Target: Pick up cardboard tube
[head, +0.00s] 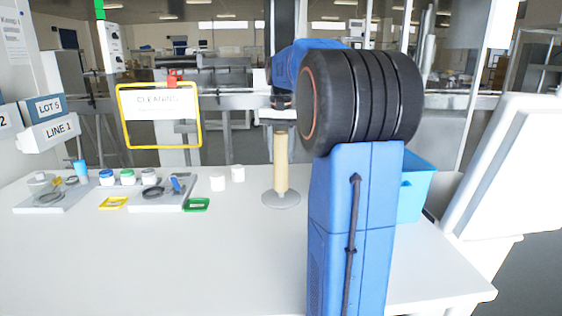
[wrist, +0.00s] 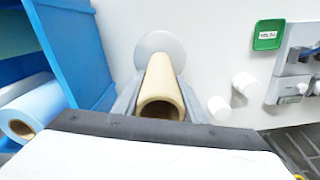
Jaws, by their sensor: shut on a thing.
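The cardboard tube (head: 281,163) is a tan, hollow cylinder. It stands upright over a round grey base plate (head: 281,199) on the white table. In the wrist view the tube (wrist: 161,88) shows its open end toward the camera, with the round plate (wrist: 160,43) beyond it. My gripper (head: 281,127) is above the table at the upper end of the tube. In the wrist view its fingers lie on both sides of the tube and are shut on it. Whether the tube's lower end touches the plate is not clear.
A blue bin (head: 414,190) stands right of my arm; in the wrist view a blue roll (wrist: 30,108) lies inside it. Two white cylinders (head: 218,183) stand left of the tube. Grey trays (head: 160,203) with jars and small frames are farther left. The table front is clear.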

